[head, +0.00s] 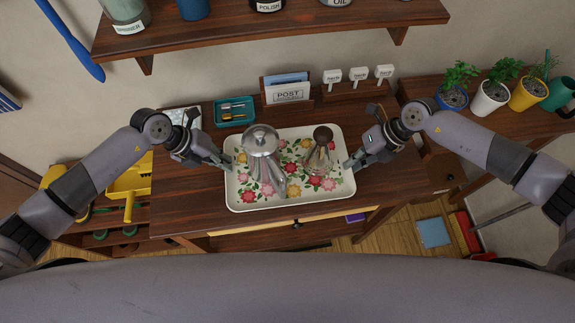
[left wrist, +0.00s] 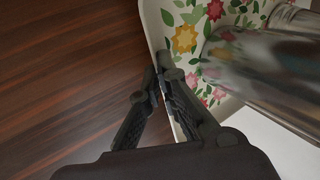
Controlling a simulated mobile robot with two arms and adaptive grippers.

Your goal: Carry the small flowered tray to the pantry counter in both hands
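The small flowered tray (head: 237,203), cream with red, pink and yellow flowers, is over the wooden counter; I cannot tell whether it touches the wood. A shiny metal pot (head: 262,150) stands on its left half and a glass vessel with a brown top (head: 321,150) on its right half. My left gripper (head: 226,163) is at the tray's left rim. In the left wrist view its fingertips (left wrist: 160,72) are close together with the rim (left wrist: 153,35) between them. My right gripper (head: 350,163) is at the right rim; its finger gap is too small to tell.
Behind the tray are a teal dish (head: 235,111), a letter holder (head: 287,92) and white labelled tags (head: 358,74). A shelf (head: 220,40) with jars overhangs the back. Potted plants (head: 490,100) stand on a right-hand counter. A yellow item (head: 130,185) is low at left.

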